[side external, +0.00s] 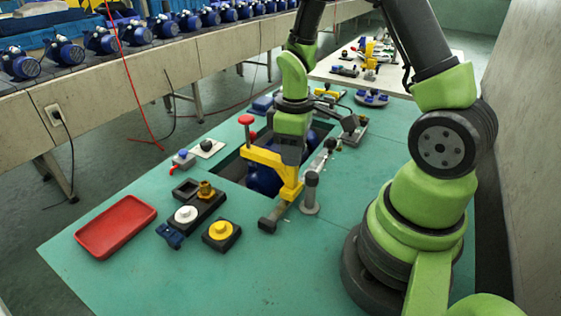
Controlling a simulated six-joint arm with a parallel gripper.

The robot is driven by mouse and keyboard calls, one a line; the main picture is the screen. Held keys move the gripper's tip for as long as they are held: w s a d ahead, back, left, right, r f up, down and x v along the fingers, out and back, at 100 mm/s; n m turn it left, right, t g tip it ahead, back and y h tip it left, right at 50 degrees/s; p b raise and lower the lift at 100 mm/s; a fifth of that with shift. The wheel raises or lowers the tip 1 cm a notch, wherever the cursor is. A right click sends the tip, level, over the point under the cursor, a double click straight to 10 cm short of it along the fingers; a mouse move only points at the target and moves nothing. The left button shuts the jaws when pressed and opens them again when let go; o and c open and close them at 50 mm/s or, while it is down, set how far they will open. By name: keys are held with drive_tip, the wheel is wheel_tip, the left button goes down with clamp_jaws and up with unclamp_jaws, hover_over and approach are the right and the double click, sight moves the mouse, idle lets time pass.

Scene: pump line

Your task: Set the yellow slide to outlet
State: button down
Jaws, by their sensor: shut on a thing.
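The yellow slide (268,159) is an angular yellow piece. The fingertips and the exact grip are hidden behind the yellow piece. A blue pump body (262,180) sits in the opening under the slide, partly covered. No outlet marking can be read.
A grey post (310,193) stands just right of the rail. In front are a red tray (116,227), a black fixture with a white knob (186,215) and a yellow knob block (221,233). More fixtures stand behind my gripper. The green bench (262,285) is clear at the front.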

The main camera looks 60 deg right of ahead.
drive_tip(key=d, duration=0.5)
drive_tip(key=shift+d, duration=0.15)
drive_tip(key=c, duration=0.8)
unclamp_jaws()
wheel_tip(320, 180, up, 10)
